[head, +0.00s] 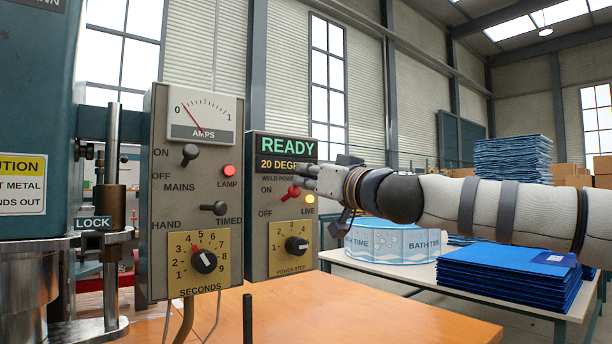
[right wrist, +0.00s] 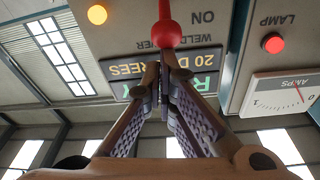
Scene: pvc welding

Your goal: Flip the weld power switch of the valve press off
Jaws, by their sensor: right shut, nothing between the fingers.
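The weld power switch (head: 293,191) is a red toggle lever on the grey READY panel, between the ON and OFF marks. Its knob is tilted up toward ON, and the amber LIVE lamp (head: 309,199) beside it is lit. In the upside-down right wrist view, the red lever (right wrist: 165,32) stands just beyond the fingertips. My right gripper (head: 301,176) is shut and empty, its tips close to the knob; I cannot tell whether they touch. It also shows in the right wrist view (right wrist: 163,68). My left gripper is out of view.
Left of it is the AMPS panel (head: 160,220) with the MAINS switch (head: 190,154), HAND/TIMED switch (head: 214,208) and lit red lamp (head: 229,170). A power step dial (head: 296,244) sits below the switch. An orange bench top (head: 400,318) lies beneath; blue stacks (head: 505,276) are at right.

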